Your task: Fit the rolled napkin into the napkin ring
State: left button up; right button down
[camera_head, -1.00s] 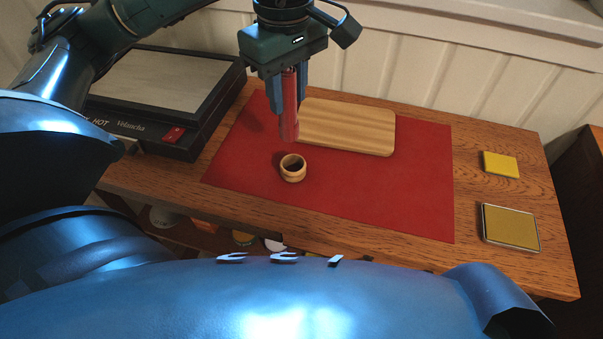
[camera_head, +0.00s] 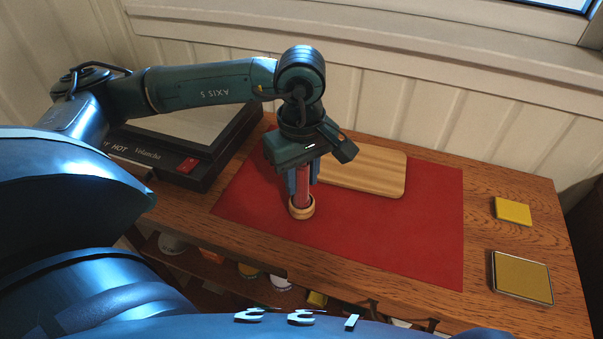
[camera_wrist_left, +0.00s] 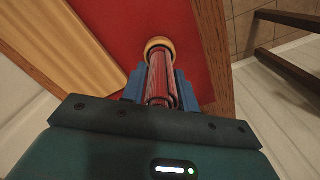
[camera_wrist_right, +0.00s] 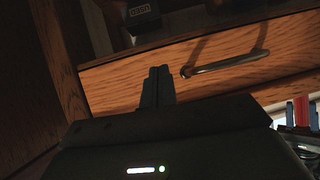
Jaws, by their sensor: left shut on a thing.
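The rolled napkin (camera_head: 303,190) is a red upright cylinder. My left gripper (camera_head: 302,182) is shut on it; the blue fingers press its sides. The napkin ring (camera_head: 301,211) is a short wooden ring on the red mat. The napkin's lower end is at the ring's opening and looks to be inside it; how deep I cannot tell. In the left wrist view the striped napkin (camera_wrist_left: 160,82) runs between the fingers to the ring (camera_wrist_left: 159,44). My right gripper (camera_wrist_right: 158,85) shows only in the right wrist view, fingers together and empty, near a drawer front.
The red mat (camera_head: 400,235) lies on a wooden table, with a wooden board (camera_head: 365,172) behind the gripper. A black hot plate (camera_head: 190,140) stands at the left. A yellow block (camera_head: 513,211) and a framed yellow pad (camera_head: 521,277) lie at the right. A drawer handle (camera_wrist_right: 225,63) is near my right gripper.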

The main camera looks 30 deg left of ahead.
pick_arm(q)
jog(key=shift+f, duration=0.1)
jog(key=shift+f+b, duration=0.2)
jog(key=shift+b, duration=0.15)
jog(key=o, duration=0.9)
jog(key=shift+r, duration=0.15)
jog(key=shift+o, duration=0.2)
jog(key=shift+r, duration=0.1)
jog(key=shift+r+p, duration=0.3)
notch_tip(320, 180, up, 12)
jog(key=shift+f+b, duration=0.25)
jog(key=shift+b, duration=0.1)
